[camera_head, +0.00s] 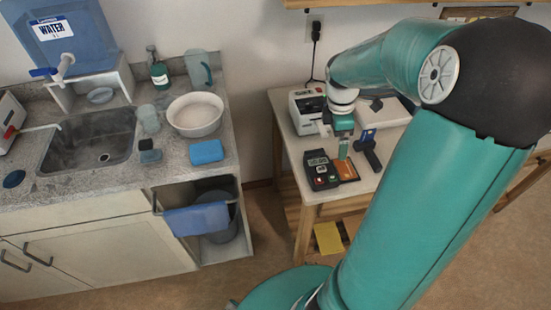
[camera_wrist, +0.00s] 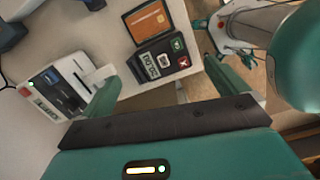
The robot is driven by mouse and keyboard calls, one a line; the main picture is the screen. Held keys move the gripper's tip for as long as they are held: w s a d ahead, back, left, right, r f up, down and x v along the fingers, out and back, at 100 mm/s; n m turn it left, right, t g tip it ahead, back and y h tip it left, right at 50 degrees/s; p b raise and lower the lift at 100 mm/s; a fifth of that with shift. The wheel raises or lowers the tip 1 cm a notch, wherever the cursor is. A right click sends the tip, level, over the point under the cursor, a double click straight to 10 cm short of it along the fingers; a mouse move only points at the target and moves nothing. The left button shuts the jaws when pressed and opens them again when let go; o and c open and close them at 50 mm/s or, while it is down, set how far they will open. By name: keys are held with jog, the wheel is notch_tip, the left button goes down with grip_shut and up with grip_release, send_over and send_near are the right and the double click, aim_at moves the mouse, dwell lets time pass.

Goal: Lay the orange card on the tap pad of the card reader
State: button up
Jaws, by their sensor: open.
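The orange card (camera_head: 348,170) lies flat on the dark tap pad beside the card reader's keypad block; a dark margin shows around the card. The card also shows in the wrist view (camera_wrist: 149,20). The card reader (camera_head: 320,169) is black with a display and red and green buttons; it also shows in the wrist view (camera_wrist: 158,64). My gripper (camera_head: 343,152) is above the reader and card, pointing down. In the wrist view my gripper (camera_wrist: 160,76) has its fingers wide apart with nothing between them, and the card is clear of both.
A white printer-like machine (camera_head: 307,107) stands behind the reader on the table (camera_head: 312,197). A dark stand with a blue card (camera_head: 367,137) is to the right. A yellow sheet (camera_head: 328,237) lies on the lower shelf. A counter with a sink (camera_head: 90,140) is at left.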

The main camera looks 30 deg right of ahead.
jog(key=s+a+r+m+t, duration=0.2)
jog(key=s+a+r+m, duration=0.1)
jog(key=a, duration=0.5)
jog(key=s+a+r+m+t+y, duration=0.1)
jog(key=s+a+r+m, duration=0.3)
jog(key=a, duration=0.4)
jog(key=s+a+r+m+t, duration=0.3)
jog(key=a+r+m, duration=0.3)
jog(key=a, duration=0.3)
jog(key=shift+s+r, duration=0.55)
jog(key=shift+r, duration=0.05)
